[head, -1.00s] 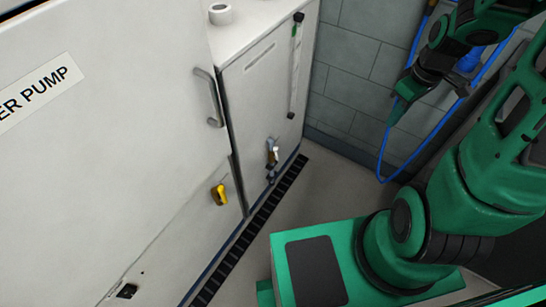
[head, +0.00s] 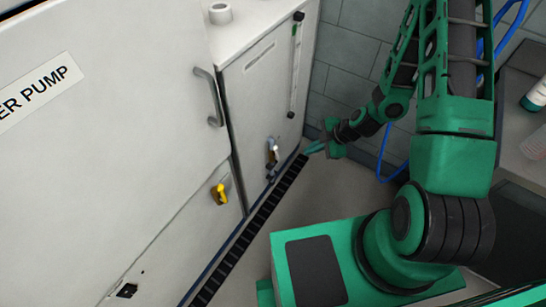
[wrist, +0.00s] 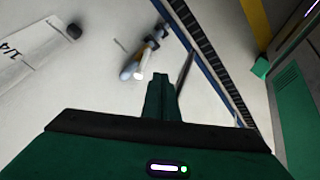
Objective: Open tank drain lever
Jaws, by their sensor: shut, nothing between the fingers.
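The tank drain lever (head: 273,152) is a small valve with a pale handle and blue-grey parts, low on the front of the white tank cabinet (head: 262,100). In the wrist view the lever (wrist: 143,66) shows just beyond my fingertips, its pale end pointing toward them. My gripper (head: 310,149) is to the right of the lever in the head view, fingers pointing left toward it. In the wrist view my gripper (wrist: 160,80) is shut and empty. It appears apart from the lever, though the exact gap is hard to tell.
A yellow lever (head: 219,193) is on the pump cabinet (head: 110,120) to the left. A sight gauge (head: 296,65) runs up the tank's front. A dark floor grate (head: 250,230) lies along the cabinets. A blue hose (head: 384,155) hangs at the grey wall.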

